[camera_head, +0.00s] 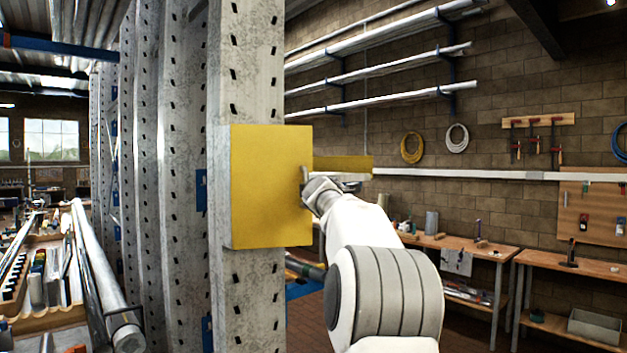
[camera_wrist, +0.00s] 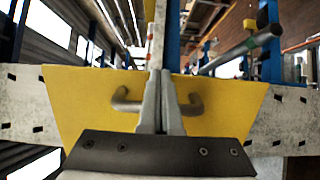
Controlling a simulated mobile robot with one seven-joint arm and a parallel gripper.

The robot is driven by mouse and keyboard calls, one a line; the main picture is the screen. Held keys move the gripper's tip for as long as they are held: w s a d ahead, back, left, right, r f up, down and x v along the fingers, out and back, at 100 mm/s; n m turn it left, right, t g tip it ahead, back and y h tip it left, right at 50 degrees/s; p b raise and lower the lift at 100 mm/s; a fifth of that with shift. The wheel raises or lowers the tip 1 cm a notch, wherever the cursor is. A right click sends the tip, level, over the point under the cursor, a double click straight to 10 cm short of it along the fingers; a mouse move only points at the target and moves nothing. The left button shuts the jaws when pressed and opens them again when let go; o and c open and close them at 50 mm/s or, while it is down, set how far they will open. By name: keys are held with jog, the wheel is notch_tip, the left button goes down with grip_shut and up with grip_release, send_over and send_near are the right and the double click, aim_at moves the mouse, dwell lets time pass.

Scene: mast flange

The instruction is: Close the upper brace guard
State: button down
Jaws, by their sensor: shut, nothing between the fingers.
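The yellow guard panel (camera_head: 268,186) is a flat plate upright across the face of a grey perforated mast post (camera_head: 246,85). A small grey handle (camera_head: 304,183) sits at its right edge. In the wrist view the yellow panel (camera_wrist: 85,105) spreads across the picture, and the handle (camera_wrist: 125,101) shows on both sides of my fingers, its middle hidden. My gripper (camera_head: 310,186) is at the panel's right edge, beside the handle. In the wrist view my gripper's fingers (camera_wrist: 163,100) are together and empty. I cannot tell whether they touch the handle or panel.
A yellow bar (camera_head: 345,165) shows behind my gripper. More grey posts (camera_head: 180,150) stand to the left. A bench with metal tubes (camera_head: 95,265) is at the lower left. Workbenches (camera_head: 470,250) line the brick wall at right, with floor between.

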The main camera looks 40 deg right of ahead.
jog(key=shift+p+x, duration=1)
jog(key=shift+x, duration=0.95)
jog(key=shift+w+a, duration=0.1)
jog(key=shift+w, duration=0.05)
